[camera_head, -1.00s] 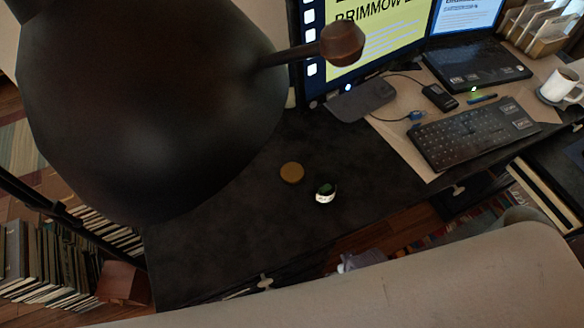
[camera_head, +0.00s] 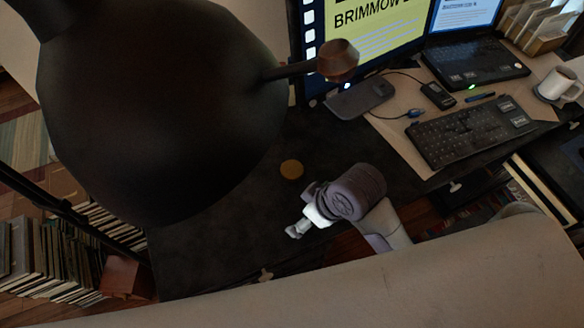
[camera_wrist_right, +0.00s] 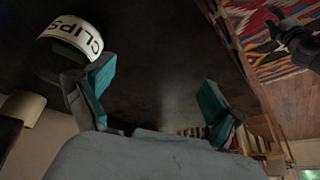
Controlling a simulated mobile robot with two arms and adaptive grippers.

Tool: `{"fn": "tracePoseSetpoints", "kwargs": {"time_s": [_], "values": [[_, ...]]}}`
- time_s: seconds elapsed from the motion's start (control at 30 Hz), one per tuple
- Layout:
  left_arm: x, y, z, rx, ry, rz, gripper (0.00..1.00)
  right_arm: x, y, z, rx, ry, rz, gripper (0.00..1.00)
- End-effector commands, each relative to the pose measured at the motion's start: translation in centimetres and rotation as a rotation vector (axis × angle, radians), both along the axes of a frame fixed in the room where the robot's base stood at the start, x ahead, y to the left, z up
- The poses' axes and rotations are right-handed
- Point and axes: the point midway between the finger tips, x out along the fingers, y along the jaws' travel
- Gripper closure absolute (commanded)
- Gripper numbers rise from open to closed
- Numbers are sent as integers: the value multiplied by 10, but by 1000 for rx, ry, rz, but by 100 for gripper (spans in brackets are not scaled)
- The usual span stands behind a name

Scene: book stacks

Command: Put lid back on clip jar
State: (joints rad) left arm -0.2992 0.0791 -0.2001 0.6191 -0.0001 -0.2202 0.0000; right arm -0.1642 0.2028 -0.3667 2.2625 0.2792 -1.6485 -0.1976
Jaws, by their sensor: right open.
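The lid, a round tan-brown disc (camera_head: 291,169), lies flat on the dark desk in the head view. The clip jar (camera_wrist_right: 75,38), white with "CLIPS" lettering and something green showing at its lower edge, is at the upper left of the right wrist view. It is hidden behind my right arm in the head view. My right gripper (camera_head: 297,229) is over the desk near its front edge, below the lid in the picture. In the wrist view its fingers (camera_wrist_right: 155,82) are spread and empty. The jar appears just beyond the left finger; contact is unclear.
A large dark lamp shade (camera_head: 150,100) covers the desk's left part. A keyboard (camera_head: 470,132), a phone-like dark pad (camera_head: 360,98), a laptop (camera_head: 478,62) and a white mug (camera_head: 560,84) stand to the right. The desk around the lid is clear.

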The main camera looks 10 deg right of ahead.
Motion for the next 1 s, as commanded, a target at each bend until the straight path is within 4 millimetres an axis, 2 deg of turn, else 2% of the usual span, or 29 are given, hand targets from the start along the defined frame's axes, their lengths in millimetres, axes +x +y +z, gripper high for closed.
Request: {"fn": "tracePoseSetpoints", "kwargs": {"time_s": [0.03,0.2,0.3,0.47,0.63,0.8,1.0], "values": [[0,0,0,0,0,0,53,12,10,4,-3,-15,69,7],[0,0,0,0,0,0,53,48,44,19,-52,-40,390,7],[0,0,0,0,0,0,53,71,53,29,-121,-38,594,7],[0,0,0,0,0,0,53,109,42,51,-256,-1,844,7],[0,0,0,0,0,0,53,141,17,77,-362,56,986,7],[0,0,0,0,0,0,53,156,2,93,-408,91,1039,7],[0,0,0,0,0,0,53,158,-1,96,-414,99,1048,7]]}}
